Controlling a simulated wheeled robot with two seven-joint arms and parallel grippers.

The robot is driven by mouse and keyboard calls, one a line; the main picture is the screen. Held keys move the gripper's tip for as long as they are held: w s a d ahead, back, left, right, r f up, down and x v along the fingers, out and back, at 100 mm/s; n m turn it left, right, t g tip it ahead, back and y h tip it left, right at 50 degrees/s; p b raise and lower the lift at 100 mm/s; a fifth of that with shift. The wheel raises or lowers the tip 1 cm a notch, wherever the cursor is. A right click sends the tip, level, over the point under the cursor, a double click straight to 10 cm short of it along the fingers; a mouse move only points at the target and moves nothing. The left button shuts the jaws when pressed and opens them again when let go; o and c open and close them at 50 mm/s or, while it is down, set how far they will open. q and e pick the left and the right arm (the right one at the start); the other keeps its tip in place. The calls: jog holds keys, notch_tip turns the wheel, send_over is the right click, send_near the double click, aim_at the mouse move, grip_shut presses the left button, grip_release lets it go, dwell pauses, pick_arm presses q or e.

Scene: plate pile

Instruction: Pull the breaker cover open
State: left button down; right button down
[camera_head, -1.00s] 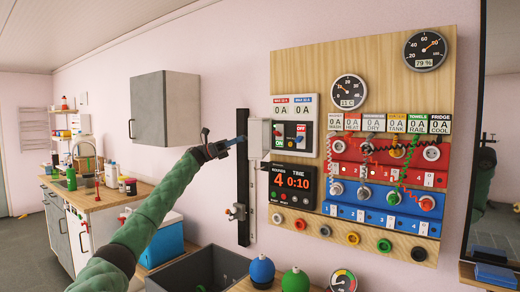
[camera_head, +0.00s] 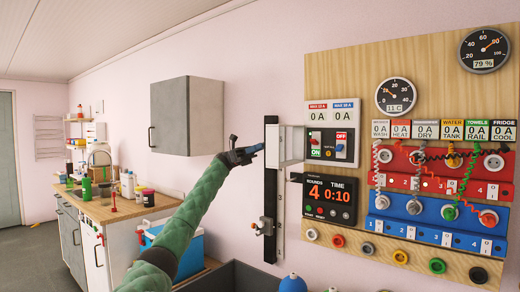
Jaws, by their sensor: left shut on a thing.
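The breaker cover (camera_head: 291,145) is a pale, see-through box-like flap. It stands swung out at the left side of the breaker panel (camera_head: 332,155). My left gripper (camera_head: 260,148), with blue fingertips, is at the cover's height, in front of the black vertical rail (camera_head: 271,190). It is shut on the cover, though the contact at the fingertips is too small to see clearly. My right gripper is not in view.
A wooden board (camera_head: 420,70) with gauges, sockets and coiled cables fills the right. A metal latch-like part (camera_head: 264,226) sits low on the rail. A grey wall cabinet (camera_head: 187,116) and a cluttered counter (camera_head: 110,208) are at the left.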

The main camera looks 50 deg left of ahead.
pick_arm(q)
jog(key=c, duration=1.2)
grip_release()
jog(key=shift+c, duration=0.2)
jog(key=b+v, duration=0.1)
jog(key=v, duration=0.6)
jog(key=shift+a+f, duration=0.2)
jog(key=shift+a, duration=0.15)
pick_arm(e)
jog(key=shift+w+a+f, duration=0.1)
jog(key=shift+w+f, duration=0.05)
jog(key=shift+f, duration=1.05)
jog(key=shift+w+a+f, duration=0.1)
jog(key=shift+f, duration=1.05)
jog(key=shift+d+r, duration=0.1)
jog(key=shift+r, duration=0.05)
